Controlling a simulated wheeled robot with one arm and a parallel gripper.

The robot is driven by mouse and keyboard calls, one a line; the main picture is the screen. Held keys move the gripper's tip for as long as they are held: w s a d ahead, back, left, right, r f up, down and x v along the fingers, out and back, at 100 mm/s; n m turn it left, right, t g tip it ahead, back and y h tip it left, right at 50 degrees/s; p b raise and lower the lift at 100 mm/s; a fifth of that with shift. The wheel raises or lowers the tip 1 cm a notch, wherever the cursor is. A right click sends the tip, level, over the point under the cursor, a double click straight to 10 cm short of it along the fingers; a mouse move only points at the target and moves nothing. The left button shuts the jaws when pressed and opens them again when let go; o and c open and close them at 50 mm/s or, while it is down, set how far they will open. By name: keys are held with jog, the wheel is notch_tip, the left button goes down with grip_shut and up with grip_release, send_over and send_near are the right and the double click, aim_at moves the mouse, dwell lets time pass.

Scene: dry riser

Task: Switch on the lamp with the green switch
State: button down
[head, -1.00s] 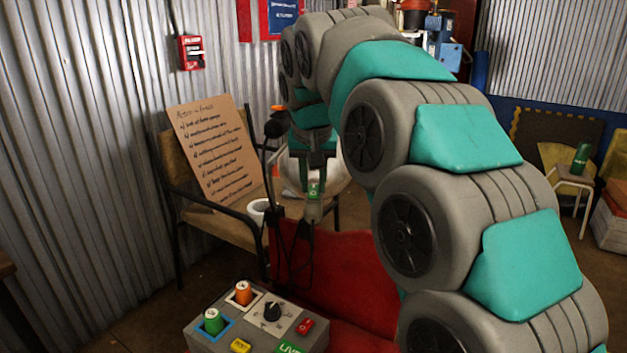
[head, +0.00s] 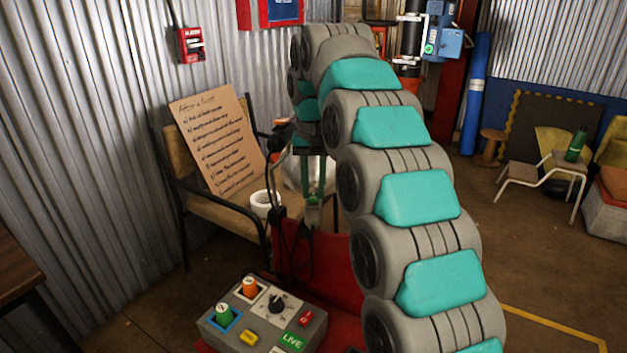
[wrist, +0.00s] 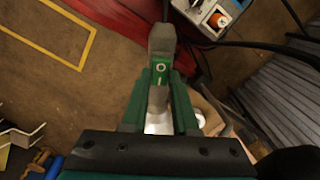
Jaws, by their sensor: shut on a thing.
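The green switch (wrist: 160,72) is a green face marked O and I on a grey body. In the wrist view it stands at the far end of my gripper (wrist: 158,92), whose green fingers are shut on its grey body. In the head view my gripper (head: 314,185) points down with the switch (head: 313,212) at its tips, near the black cables above the red surface. No lamp can be made out with certainty. A pale white shape (head: 298,172) behind the fingers is partly hidden.
A grey control box (head: 258,318) with a black knob, coloured plugs and a LIVE label stands at the front. A bench (head: 215,212) holds a cardboard sign (head: 218,140) and a white roll (head: 264,200). Floor between is open.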

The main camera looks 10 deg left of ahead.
aim_at(314, 195)
jog(key=c, duration=0.7)
grip_release()
jog(key=shift+r, duration=0.3)
notch_tip(314, 195, up, 4)
jog(key=p, duration=0.4)
jog(key=shift+f, duration=0.15)
jog(key=s+d+b, duration=0.1)
jog(key=s+d, duration=0.1)
jog(key=s, duration=0.2)
jog(key=s+d+b, duration=0.1)
jog(key=s+d, duration=0.1)
jog(key=s, duration=0.3)
jog(key=s+d+b, duration=0.1)
jog(key=s+d, duration=0.2)
jog(key=s, duration=0.2)
jog(key=shift+s+r+b, duration=0.2)
jog(key=shift+r+b, duration=0.1)
jog(key=shift+r, duration=0.05)
